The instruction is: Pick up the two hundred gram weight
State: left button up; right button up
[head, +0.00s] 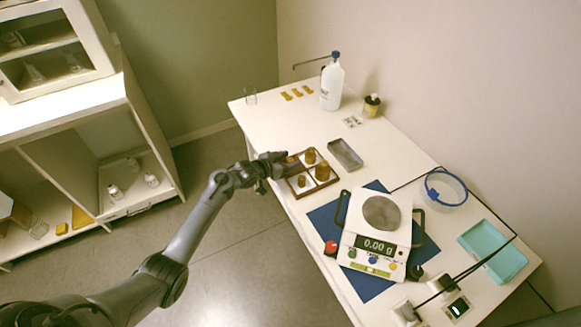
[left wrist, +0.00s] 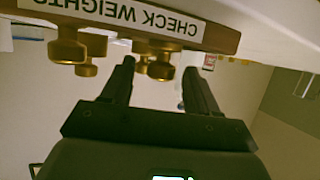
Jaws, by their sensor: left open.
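Several brass weights stand in a brown divided tray (head: 297,194) on the white table in the head view. Among them are a larger weight (head: 322,171), one behind it (head: 310,156) and a smaller one (head: 301,181). No mass marking is readable, so I cannot tell which is two hundred grams. My left gripper (head: 284,158) is at the tray's far left corner, partly covering it. In the left wrist view, which is upside down, the gripper (left wrist: 160,70) is open, with a brass weight (left wrist: 160,63) showing between its fingers; contact cannot be told. A "CHECK WEIGHTS" label (left wrist: 120,20) is on the tray's edge.
A grey metal tray (head: 345,155) lies beside the weight tray. A balance (head: 376,235) reading 0.00 g stands on a blue mat (head: 323,219) nearer. A white bottle (head: 331,87), an amber jar (head: 371,106) and a teal tray (head: 493,252) are also on the table.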

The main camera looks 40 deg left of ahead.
pick_arm(q)
jog(key=shift+w+d+f, duration=0.15)
jog(key=shift+w+f, duration=0.1)
jog(key=shift+w, duration=0.35)
jog(key=c, duration=1)
grip_shut()
jog(key=shift+r, duration=0.1)
